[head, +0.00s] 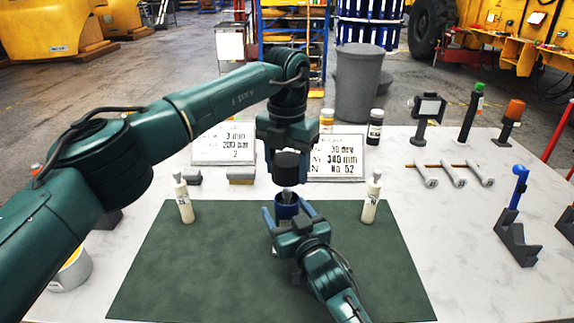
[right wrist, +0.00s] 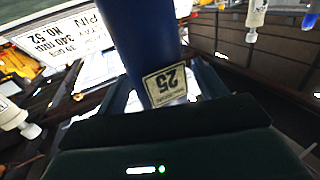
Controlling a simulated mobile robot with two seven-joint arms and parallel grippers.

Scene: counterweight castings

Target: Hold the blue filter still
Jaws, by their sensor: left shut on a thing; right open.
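The blue filter (head: 286,207) stands upright at the middle of the green mat (head: 215,265). It also shows large in the right wrist view (right wrist: 140,35), with a pale label (right wrist: 166,85) reading 25. My right gripper (head: 288,211) is open, its fingers on either side of the filter; I cannot tell whether either touches it. My left gripper (head: 287,152) points down, shut on a black cylinder (head: 287,168) right above the filter. A small grey part (head: 287,192) shows between cylinder and filter. Whether it touches the filter is unclear.
White bottles stand left (head: 183,199) and right (head: 371,198) of the filter. Two sign plates (head: 335,160) stand behind. Tools lie and stand on the table's right side, including a grey stand with a blue handle (head: 515,215). The mat's front is mostly clear.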

